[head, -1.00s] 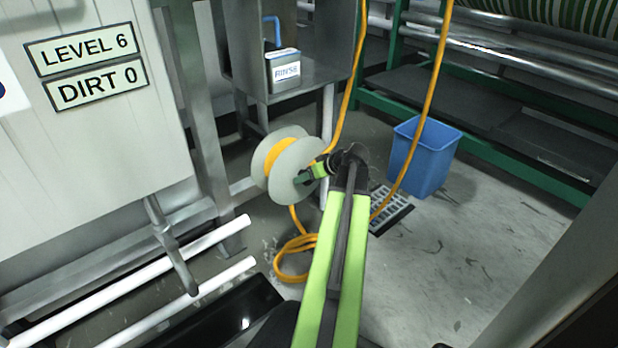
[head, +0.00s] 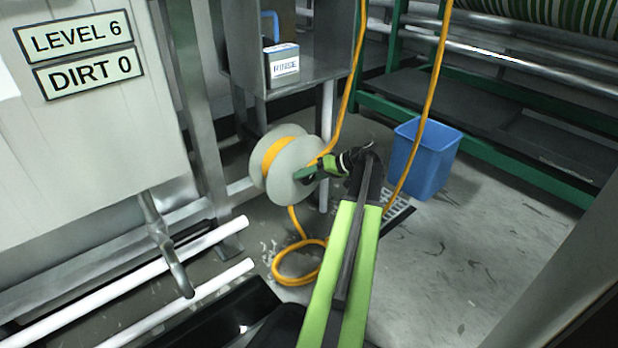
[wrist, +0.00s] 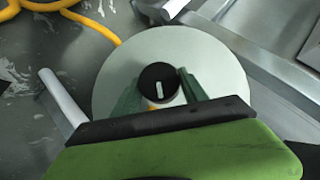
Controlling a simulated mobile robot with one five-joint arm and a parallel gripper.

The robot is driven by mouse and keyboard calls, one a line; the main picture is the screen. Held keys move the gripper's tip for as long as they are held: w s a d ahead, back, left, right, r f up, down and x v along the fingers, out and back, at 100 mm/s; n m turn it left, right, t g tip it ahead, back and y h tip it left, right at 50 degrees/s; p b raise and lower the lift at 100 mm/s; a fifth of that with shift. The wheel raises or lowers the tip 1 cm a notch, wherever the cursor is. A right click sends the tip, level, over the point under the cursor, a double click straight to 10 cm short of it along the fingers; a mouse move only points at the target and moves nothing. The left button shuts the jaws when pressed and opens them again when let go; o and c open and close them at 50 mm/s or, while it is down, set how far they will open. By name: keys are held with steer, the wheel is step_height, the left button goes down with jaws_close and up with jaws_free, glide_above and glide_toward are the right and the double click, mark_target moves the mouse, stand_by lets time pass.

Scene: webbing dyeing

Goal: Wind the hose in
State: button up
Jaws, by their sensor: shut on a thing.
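The hose reel (head: 290,180) has pale round flanges and orange hose (head: 264,152) wound between them. Its near flange (wrist: 215,70) fills the middle of the wrist view. A round black knob (wrist: 158,82) with a white mark sits in front of that flange. My gripper (head: 303,174) is shut on the knob, its green fingers on either side in the wrist view. A loose loop of orange hose (head: 279,277) lies on the floor below the reel. More orange hose (head: 428,112) hangs from above, right of the reel. My forearm hides part of the floor.
A blue bin (head: 425,160) stands right of my arm, near a floor grate (head: 398,212). A box labelled RINSE (head: 283,66) sits on the metal stand behind the reel. White rails (head: 190,250) lie lower left. Floor at right is clear.

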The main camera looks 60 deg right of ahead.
steer(key=shift+s+d, duration=0.1)
steer(key=shift+s, duration=0.05)
steer(key=o, duration=1.3)
steer(key=shift+o, duration=0.2)
steer(key=shift+r, duration=0.1)
steer(key=p+v, duration=0.9)
steer(key=v, duration=0.8)
steer(key=shift+p, duration=0.3)
steer(key=shift+s, duration=0.1)
